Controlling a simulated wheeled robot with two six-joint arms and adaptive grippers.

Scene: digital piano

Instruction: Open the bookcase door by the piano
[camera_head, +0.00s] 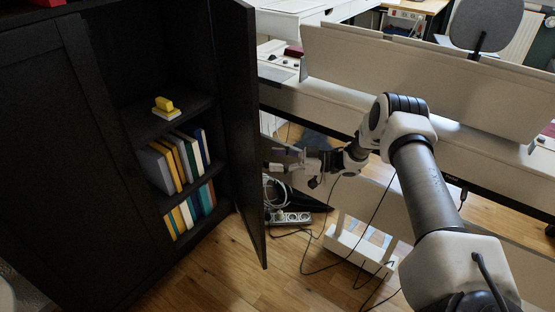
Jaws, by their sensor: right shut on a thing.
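The black bookcase (80,150) fills the left side of the head view. Its right door (245,130) stands wide open and shows nearly edge-on. Its left door (50,170) is closed. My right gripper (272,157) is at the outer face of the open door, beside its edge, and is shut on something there. The handle is hidden behind the door. Several books (175,160) and a small yellow object (164,105) on a white base sit on the open shelves. My left gripper is not in the view.
The piano (430,75) stands to the right, behind my right arm. A power strip (288,218) and loose cables lie on the wooden floor (235,275) below the gripper. A white pedal unit (358,250) is under the piano. The floor in front of the shelves is clear.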

